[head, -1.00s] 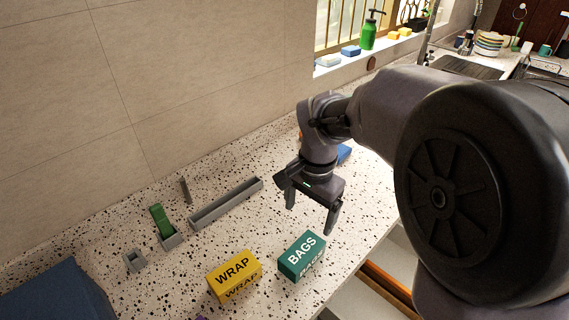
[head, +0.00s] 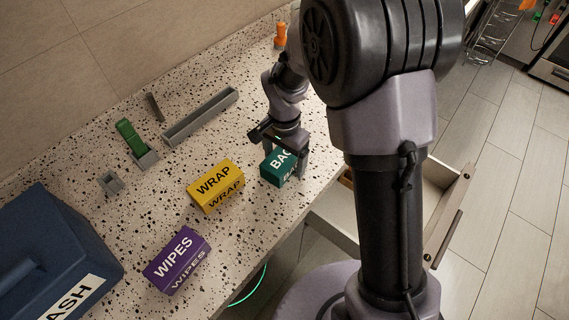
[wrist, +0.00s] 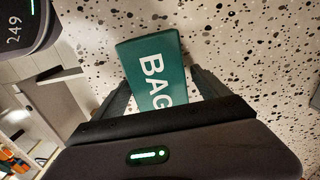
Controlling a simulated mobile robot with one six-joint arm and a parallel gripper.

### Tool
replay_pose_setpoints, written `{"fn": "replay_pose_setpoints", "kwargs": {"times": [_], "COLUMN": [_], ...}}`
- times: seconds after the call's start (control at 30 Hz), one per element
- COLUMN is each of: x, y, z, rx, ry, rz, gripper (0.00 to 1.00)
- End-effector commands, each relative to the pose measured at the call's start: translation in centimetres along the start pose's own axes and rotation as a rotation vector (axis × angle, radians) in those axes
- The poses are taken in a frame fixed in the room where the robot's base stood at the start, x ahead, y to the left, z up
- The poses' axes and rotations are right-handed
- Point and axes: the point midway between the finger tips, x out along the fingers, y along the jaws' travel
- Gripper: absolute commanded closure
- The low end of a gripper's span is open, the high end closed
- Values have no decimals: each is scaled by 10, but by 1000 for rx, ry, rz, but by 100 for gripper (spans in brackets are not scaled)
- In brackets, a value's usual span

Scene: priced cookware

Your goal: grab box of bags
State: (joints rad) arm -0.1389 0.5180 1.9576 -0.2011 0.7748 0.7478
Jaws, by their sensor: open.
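The teal box of bags (head: 271,167) sits on the speckled counter near its front edge, partly hidden behind my gripper (head: 284,160) in the head view. In the wrist view the box (wrist: 155,65) lies between my gripper's two fingers (wrist: 165,88), its white letters "BAG" showing and its lower end hidden by the gripper body. The fingers are spread, one on each side of the box. I cannot tell whether either finger touches it.
A yellow WRAP box (head: 214,184) stands just left of the bags, and a purple WIPES box (head: 176,258) is nearer. Grey holders (head: 200,115) and a green item (head: 130,136) sit behind. A blue bin (head: 50,262) is at left. An open drawer (head: 440,215) is at right.

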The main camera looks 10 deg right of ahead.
Motion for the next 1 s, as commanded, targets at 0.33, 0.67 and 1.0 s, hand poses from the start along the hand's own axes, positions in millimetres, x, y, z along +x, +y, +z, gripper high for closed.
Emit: {"fn": "replay_pose_setpoints", "kwargs": {"times": [0.33, 0.67, 1.0], "x": [2, 2, -18], "y": [0, 0, 0], "z": [0, 0, 0], "rx": [0, 0, 0], "ry": [0, 1, 1], "rz": [-1, -1, -2], "gripper": [42, 89, 89]}}
